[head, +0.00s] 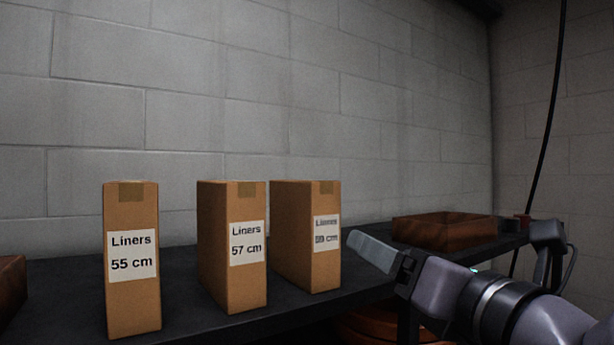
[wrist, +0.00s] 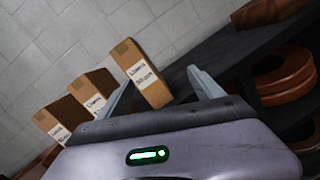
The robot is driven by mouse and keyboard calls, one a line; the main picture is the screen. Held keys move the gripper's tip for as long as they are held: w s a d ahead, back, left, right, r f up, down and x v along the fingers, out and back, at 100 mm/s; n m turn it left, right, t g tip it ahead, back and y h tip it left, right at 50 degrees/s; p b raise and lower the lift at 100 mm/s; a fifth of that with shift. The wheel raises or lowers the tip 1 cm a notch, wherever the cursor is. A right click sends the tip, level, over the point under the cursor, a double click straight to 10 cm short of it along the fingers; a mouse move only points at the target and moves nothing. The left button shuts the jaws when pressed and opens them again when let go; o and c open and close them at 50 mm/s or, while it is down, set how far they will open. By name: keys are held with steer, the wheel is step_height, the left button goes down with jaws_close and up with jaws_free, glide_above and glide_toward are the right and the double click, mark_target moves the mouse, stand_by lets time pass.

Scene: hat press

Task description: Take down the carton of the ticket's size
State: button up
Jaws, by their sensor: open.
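Three tall brown cartons stand upright on a dark shelf. The left carton (head: 132,300) reads "Liners 55 cm". The middle carton (head: 231,290) reads "Liners 57 cm". The label of the right carton (head: 324,270) also says "Liners", but its number is too blurred to read surely. My gripper (head: 360,243) is open and empty, just right of the right carton in the head view. In the wrist view my gripper (wrist: 160,76) has the right carton (wrist: 140,55) showing between its spread fingers; whether they touch it is unclear. I see no ticket.
The dark shelf (head: 60,290) runs along a grey block wall. A reddish-brown box (head: 440,232) lies on it at the right, and part of another (head: 10,285) shows at the left edge. Orange-brown round items (head: 365,332) sit below. A black cable (head: 550,110) hangs at the right.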

mark_target(326, 220)
steer(key=a+r+n+g+y+p, duration=0.2)
steer(key=a+r+n+g+p, duration=0.15)
steer(key=n, duration=0.25)
steer(key=shift+t, duration=0.45)
steer(key=p+x, duration=0.1)
steer(key=x, duration=1)
steer(key=shift+r+p, duration=0.1)
steer(key=shift+p, duration=0.25)
steer(key=p+x, duration=0.2)
steer(key=x, duration=0.3)
steer(key=shift+w+a, duration=0.1)
steer(key=shift+w, duration=0.2)
steer(key=shift+s, duration=0.25)
steer(key=shift+c, duration=0.5)
steer(key=shift+s, duration=0.15)
steer(key=c, duration=0.3)
jaws_close()
